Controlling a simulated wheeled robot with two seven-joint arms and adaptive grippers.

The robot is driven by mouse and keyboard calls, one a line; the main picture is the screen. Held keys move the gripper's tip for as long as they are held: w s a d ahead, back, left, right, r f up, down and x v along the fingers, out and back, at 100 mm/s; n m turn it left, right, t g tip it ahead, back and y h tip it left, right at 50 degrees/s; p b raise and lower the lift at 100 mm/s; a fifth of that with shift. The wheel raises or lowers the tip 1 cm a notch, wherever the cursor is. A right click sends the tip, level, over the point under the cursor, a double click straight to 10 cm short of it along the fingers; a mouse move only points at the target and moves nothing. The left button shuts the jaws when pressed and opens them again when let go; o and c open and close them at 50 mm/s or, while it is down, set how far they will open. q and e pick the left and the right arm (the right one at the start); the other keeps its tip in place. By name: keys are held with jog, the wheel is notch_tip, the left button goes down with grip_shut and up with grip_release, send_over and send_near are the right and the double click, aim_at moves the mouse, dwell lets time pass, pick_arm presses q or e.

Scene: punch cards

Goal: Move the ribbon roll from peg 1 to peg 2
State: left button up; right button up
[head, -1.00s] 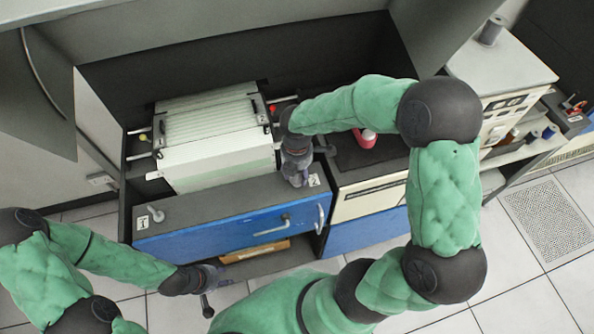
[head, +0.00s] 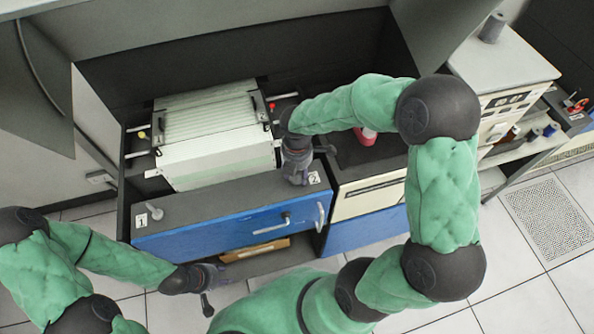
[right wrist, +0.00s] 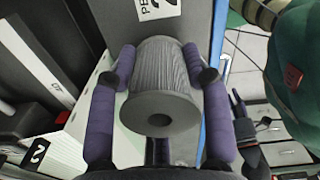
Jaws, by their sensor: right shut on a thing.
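My right gripper (head: 297,172) is at the right end of the blue-fronted cabinet top, beside the label marked 2 (head: 314,178). In the right wrist view its purple fingers are shut on the grey ribbed ribbon roll (right wrist: 160,85), one on each side. The PEG 2 label (right wrist: 157,8) lies just beyond the roll; peg 2 itself is hidden, and I cannot tell whether the roll is around it. Peg 1 (head: 157,212) stands bare at the left end, by its label 1. My left gripper (head: 207,284) hangs low in front of the cabinet, its fingers unclear.
A machine with a stack of white cards (head: 215,155) stands behind the cabinet top (head: 220,197). A red object (head: 366,135) lies on the dark surface right of my right gripper. Another grey roll (head: 492,27) stands on the white cabinet at the far right.

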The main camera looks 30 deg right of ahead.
jog(key=shift+f+b, duration=0.4)
jog(key=shift+f, duration=0.15)
jog(key=o, duration=1.3)
jog(key=shift+o, duration=0.2)
jog(key=shift+r, duration=0.1)
notch_tip(320, 180, up, 12)
jog(key=shift+a+f, duration=0.1)
